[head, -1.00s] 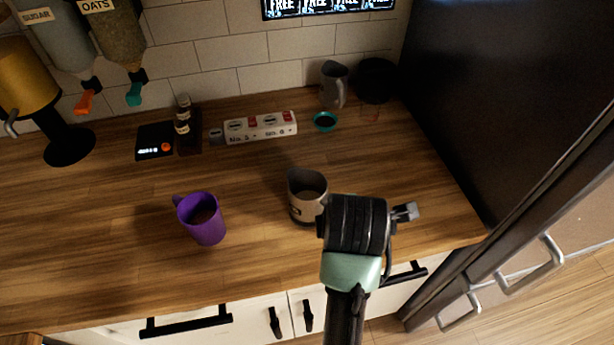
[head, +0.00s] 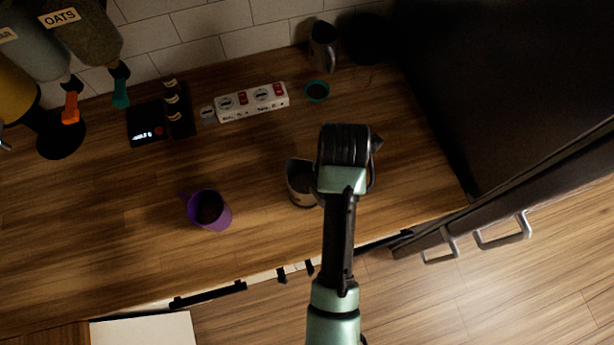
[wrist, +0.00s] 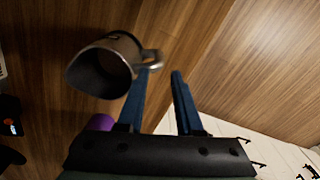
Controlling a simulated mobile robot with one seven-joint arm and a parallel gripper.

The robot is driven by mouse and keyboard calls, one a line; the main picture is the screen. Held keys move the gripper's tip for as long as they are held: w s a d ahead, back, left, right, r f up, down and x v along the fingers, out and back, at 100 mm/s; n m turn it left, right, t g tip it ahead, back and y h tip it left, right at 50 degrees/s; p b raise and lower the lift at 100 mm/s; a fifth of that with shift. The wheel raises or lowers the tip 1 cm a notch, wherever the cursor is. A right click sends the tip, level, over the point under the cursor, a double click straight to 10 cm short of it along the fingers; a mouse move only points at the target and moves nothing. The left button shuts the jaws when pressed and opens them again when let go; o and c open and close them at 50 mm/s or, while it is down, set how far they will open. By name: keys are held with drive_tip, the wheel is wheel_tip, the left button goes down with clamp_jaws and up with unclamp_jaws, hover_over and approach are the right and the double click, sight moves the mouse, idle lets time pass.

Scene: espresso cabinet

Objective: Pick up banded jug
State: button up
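The banded jug (head: 300,187), dark above a paler lower part, stands on the wooden counter near the middle of the head view, partly hidden by my wrist. In the wrist view the jug (wrist: 100,65) shows at upper left, its dark mouth towards lower left and its handle (wrist: 152,60) on the right. My gripper (wrist: 163,73) is open, its two blue fingers apart. The left fingertip is close to the handle; I cannot tell whether it touches. The fingers are hidden in the head view.
A purple cup (head: 209,210) stands left of the jug. A metal jug (head: 322,45), a small teal-rimmed dish (head: 316,91), a white switch box (head: 252,102) and a scale (head: 146,124) are further back. A dark cabinet (head: 480,80) rises at right.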

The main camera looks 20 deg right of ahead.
wheel_tip(320, 180, down, 4)
drive_tip(key=shift+w+r, duration=0.1)
drive_tip(key=shift+r, duration=0.15)
drive_tip(key=shift+w+d+f+p, duration=0.1)
drive_tip(key=shift+f+p, duration=0.2)
drive_tip(key=shift+f, duration=0.6)
drive_tip(key=shift+s+d+f+p, duration=0.1)
drive_tip(key=shift+f+p, duration=0.15)
drive_tip(key=shift+f, duration=0.7)
drive_tip(key=shift+w+d+f+p, duration=0.1)
drive_tip(key=shift+f+p, duration=0.2)
drive_tip(key=shift+f, duration=0.6)
clamp_jaws()
drive_tip(key=shift+r, duration=0.1)
